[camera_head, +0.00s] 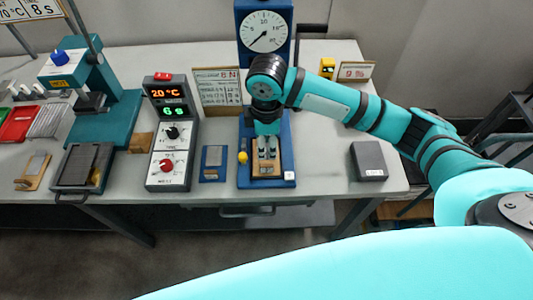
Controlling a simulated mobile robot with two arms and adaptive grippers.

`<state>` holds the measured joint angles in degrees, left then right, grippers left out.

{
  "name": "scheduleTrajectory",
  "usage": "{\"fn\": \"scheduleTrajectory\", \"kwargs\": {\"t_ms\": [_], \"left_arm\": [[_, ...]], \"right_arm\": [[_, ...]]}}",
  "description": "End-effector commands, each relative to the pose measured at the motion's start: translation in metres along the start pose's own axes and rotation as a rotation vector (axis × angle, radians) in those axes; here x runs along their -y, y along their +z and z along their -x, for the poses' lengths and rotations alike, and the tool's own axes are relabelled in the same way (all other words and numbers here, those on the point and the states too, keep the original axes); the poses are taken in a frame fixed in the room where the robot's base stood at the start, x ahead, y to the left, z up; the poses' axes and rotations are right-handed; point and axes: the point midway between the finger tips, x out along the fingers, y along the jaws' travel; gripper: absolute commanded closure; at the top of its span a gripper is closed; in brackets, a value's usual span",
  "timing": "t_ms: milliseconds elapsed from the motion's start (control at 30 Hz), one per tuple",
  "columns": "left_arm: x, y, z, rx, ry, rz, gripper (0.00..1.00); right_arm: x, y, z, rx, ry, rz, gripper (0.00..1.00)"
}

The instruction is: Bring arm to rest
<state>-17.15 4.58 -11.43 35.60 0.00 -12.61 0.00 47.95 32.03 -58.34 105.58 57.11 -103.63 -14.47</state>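My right arm reaches in from the right over the table (222,60). Its gripper (267,154) points down over the tan plate of a blue force-gauge stand (245,172). The two grey fingers are close together. I cannot tell whether they touch the plate or have anything between them. The arm's dark wrist covers part of the stand just below its round dial (265,32). My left gripper is not in view.
A control box (169,140) with red and green displays stands left of the gauge stand, with a small blue block (213,163) between them. A teal press (104,112) stands further left. A dark grey box (369,161) sits at the right. Table space between the stand and this box is clear.

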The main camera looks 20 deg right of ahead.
Motion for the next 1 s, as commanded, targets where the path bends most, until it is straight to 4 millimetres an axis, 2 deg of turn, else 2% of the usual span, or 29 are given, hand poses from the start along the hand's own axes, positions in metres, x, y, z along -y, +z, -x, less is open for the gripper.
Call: {"fn": "scheduleTrajectory", "kwargs": {"t_ms": [200,767,867,1000], "left_arm": [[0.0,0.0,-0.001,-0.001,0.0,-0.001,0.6],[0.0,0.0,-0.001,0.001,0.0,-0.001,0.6],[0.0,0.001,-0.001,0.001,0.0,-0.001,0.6],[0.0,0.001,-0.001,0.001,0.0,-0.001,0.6]], "right_arm": [[0.0,0.0,0.014,0.0,0.0,0.001,0.63],[0.003,-0.002,0.012,-0.007,-0.002,0.0,0.63],[0.017,-0.011,0.002,-0.046,-0.006,-0.008,0.63],[0.053,-0.034,-0.019,-0.174,-0.009,-0.076,0.63]]}}
